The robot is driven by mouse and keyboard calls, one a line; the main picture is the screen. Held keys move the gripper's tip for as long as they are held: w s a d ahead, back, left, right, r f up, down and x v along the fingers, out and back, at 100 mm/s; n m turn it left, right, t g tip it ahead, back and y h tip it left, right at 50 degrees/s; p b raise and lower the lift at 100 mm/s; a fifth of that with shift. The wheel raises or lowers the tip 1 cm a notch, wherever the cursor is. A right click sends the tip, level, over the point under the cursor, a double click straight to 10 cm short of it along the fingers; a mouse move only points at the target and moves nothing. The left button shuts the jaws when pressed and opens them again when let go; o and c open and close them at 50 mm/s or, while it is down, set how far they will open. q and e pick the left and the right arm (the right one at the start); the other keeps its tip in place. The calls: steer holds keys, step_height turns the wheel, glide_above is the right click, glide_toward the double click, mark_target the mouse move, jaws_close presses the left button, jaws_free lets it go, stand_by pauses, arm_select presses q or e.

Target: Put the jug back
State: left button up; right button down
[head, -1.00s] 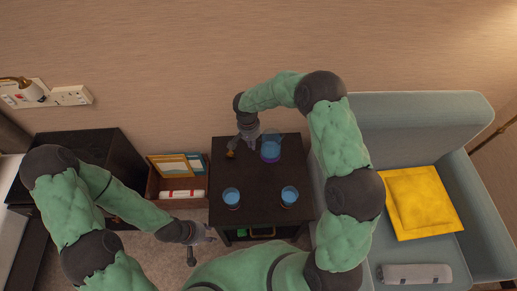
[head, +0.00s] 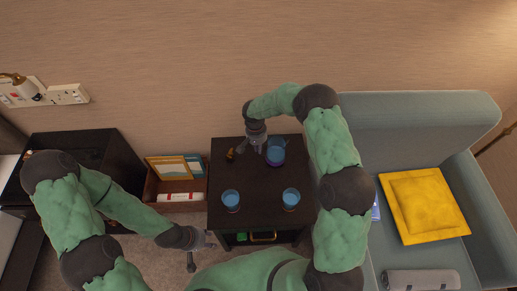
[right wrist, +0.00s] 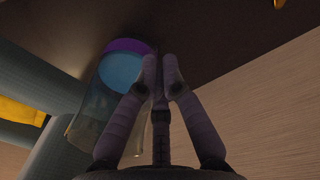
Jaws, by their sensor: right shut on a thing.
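The jug (head: 276,153) is clear with blue liquid and a purple base. It is at the back of the dark table (head: 255,216), right of centre. My right gripper (head: 262,148) is at its left side, shut on it, apparently by the handle. In the right wrist view the jug (right wrist: 112,95) is left of the closed fingertips (right wrist: 161,75); the handle is hidden between them. I cannot tell whether its base touches the table. My left gripper (head: 201,253) is empty, its fingers apart, low in front of the table's left side.
Two glasses of blue liquid stand on the table's front half, one left (head: 231,200) and one right (head: 291,199). A small orange-brown object (head: 231,154) lies at back left. A box with frames (head: 174,167) stands left; a sofa (head: 410,115) stands right.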

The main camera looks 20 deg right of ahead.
steer(key=shift+r, duration=0.1)
steer(key=c, duration=1.4)
jaws_free()
steer(key=shift+r, duration=0.35)
steer(key=r+p, duration=0.1)
steer(key=r, duration=0.2)
steer(key=r+p, duration=0.1)
steer(key=r, duration=0.3)
steer(key=a+r+p, duration=0.1)
steer(key=r+p, duration=0.1)
steer(key=r, duration=0.2)
steer(key=shift+w+r, duration=0.1)
steer(key=shift+w, duration=0.05)
